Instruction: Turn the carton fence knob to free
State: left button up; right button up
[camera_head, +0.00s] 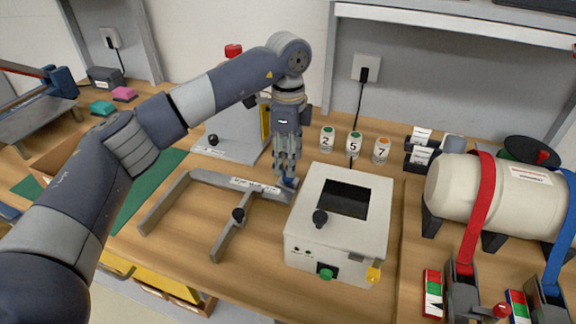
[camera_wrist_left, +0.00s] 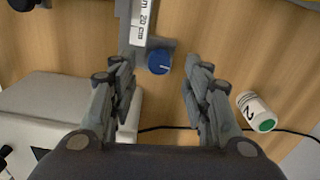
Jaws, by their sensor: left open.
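The grey fence (camera_head: 213,178) lies on the wooden table, a frame of bars with a labelled scale strip; its scale end shows in the left wrist view (camera_wrist_left: 137,35). A small blue knob (camera_wrist_left: 159,62) with a faint pale mark sits at the strip's end; it also shows in the head view (camera_head: 291,182). A black knob (camera_head: 238,214) stands on the fence's cross bar. My left gripper (camera_head: 287,176) points down over the blue knob. In the wrist view its open fingers (camera_wrist_left: 159,74) stand either side of the knob, apart from it.
A white box machine (camera_head: 338,220) with a dark window stands just right of the fence. Several numbered bottles, including one marked 2 (camera_head: 327,138), stand behind it. A black cable (camera_wrist_left: 185,128) runs nearby. A white tank (camera_head: 490,195) with straps stands at right.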

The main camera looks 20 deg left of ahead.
pick_arm(q)
notch_tip(320, 180, up, 9)
jog(key=shift+f, duration=0.2)
